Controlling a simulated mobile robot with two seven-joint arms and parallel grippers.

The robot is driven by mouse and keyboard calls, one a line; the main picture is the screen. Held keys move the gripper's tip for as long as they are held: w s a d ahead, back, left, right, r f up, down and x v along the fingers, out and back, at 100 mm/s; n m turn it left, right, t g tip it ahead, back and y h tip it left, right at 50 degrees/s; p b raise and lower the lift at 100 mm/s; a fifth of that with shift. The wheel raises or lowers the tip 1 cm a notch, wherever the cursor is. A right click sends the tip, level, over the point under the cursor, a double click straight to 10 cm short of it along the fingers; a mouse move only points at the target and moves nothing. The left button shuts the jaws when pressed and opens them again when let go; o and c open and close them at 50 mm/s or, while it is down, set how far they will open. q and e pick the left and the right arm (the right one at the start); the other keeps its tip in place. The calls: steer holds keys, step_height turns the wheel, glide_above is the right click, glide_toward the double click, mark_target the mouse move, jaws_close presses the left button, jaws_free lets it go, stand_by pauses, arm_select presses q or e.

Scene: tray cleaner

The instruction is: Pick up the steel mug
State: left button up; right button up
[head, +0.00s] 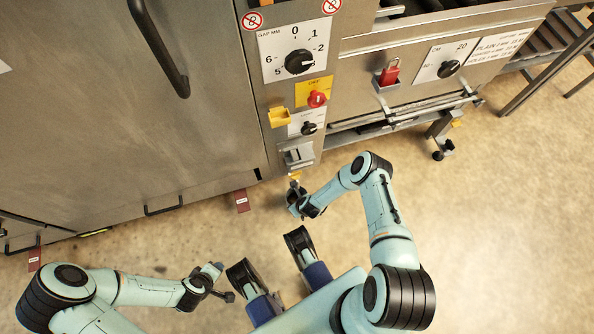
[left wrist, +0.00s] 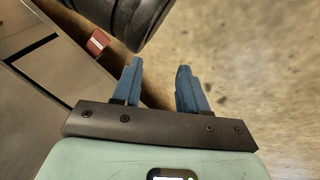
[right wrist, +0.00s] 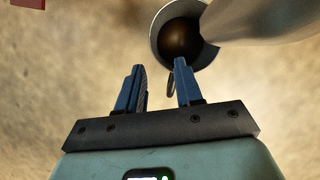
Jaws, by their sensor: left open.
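A round, open-topped vessel (right wrist: 180,38), which I take for the steel mug, shows in the right wrist view, just beyond my fingertips. It has a grey rim, a dark brown inside and a thin loop like a handle at its lower edge. My right gripper (right wrist: 161,66) has its fingers apart, with the loop appearing between them; I cannot tell whether they touch it. In the head view my right gripper (head: 294,202) is low by the machine's front, and I cannot make out the mug there. My left gripper (left wrist: 158,65) is open and empty over the floor.
A pale rounded shape (right wrist: 262,20) covers the vessel's right side. A steel machine with a knob panel (head: 297,50) stands above my right gripper, with a large cabinet door (head: 120,100) at left. A red padlock (head: 389,73) hangs at right.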

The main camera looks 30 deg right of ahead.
steer(key=b+x, duration=0.1)
steer(key=x, duration=0.2)
steer(key=b+x, duration=0.1)
steer(key=x, duration=0.1)
steer(key=shift+w+a+b, duration=0.1)
steer(key=shift+a+b, duration=0.2)
steer(key=shift+b, duration=0.05)
steer(key=shift+w+f, duration=0.15)
arm_select(q)
steer(key=s+a+f+g, duration=0.1)
steer(key=s+f+g, duration=0.1)
steer(key=s+f, duration=0.3)
steer(key=shift+s, duration=0.35)
arm_select(e)
jaws_close()
